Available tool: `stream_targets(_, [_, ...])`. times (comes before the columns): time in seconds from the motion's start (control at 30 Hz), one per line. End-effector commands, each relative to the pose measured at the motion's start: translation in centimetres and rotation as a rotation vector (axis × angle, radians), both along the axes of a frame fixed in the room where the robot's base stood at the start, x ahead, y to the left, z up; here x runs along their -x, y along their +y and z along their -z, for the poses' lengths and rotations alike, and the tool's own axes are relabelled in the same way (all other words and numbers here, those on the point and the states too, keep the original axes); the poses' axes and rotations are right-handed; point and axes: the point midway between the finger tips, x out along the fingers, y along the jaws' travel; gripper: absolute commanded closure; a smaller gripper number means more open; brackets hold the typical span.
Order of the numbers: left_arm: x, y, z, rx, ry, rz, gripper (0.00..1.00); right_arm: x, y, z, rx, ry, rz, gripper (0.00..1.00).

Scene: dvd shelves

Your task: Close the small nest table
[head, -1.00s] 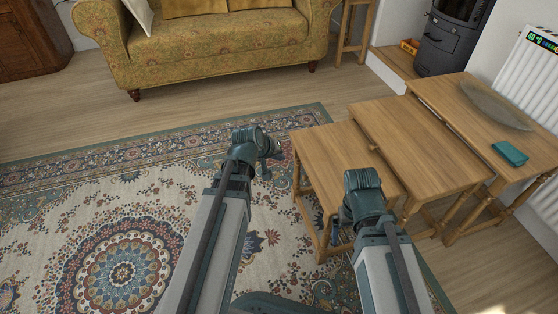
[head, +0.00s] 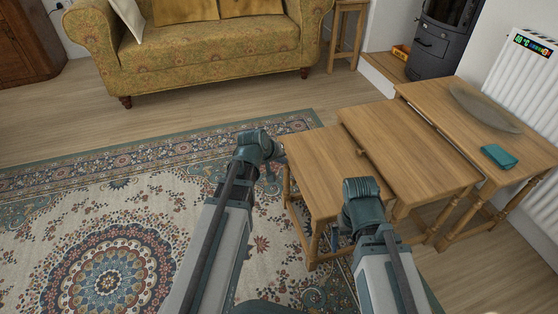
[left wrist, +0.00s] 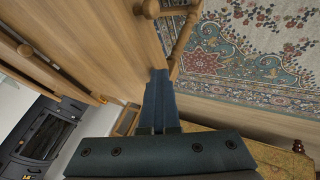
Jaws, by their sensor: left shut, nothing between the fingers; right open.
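The small nest table (head: 322,165) is the leftmost and lowest of three wooden nested tables. It sticks out to the left from under the middle table (head: 405,135). My left gripper (head: 268,172) is shut and empty, just left of the small table's far left leg. In the left wrist view its fingers (left wrist: 158,88) lie against or very near the small table's edge (left wrist: 112,35) and turned leg (left wrist: 182,38); I cannot tell whether they touch. My right gripper (head: 335,238) is open at the small table's near end, its fingers partly hidden by my wrist.
A patterned rug (head: 110,270) covers the left floor. A sofa (head: 210,45) and a stove (head: 440,40) are behind.

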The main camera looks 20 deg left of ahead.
Motion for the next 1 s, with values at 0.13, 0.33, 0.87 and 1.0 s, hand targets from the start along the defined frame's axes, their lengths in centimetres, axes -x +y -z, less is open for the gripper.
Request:
stream_targets(0.13, [-2.5,-3.4,-0.2,0.009,-0.004,0.012,1.0,0.0,0.0,-0.1,0.0,0.0,0.0,0.0])
stream_targets(0.33, [-5.9,-8.4,-0.3,0.01,-0.005,0.011,1.0,0.0,0.0,-0.2,0.0,0.0,0.0,0.0])
stream_targets(0.87, [-11.6,-17.0,-0.5,0.009,-0.005,0.005,1.0,0.0,0.0,-0.4,0.0,0.0,0.0,0.0])
stream_targets(1.0, [-11.9,-17.5,-0.5,0.008,-0.004,0.005,1.0,0.0,0.0,-0.4,0.0,0.0,0.0,0.0])
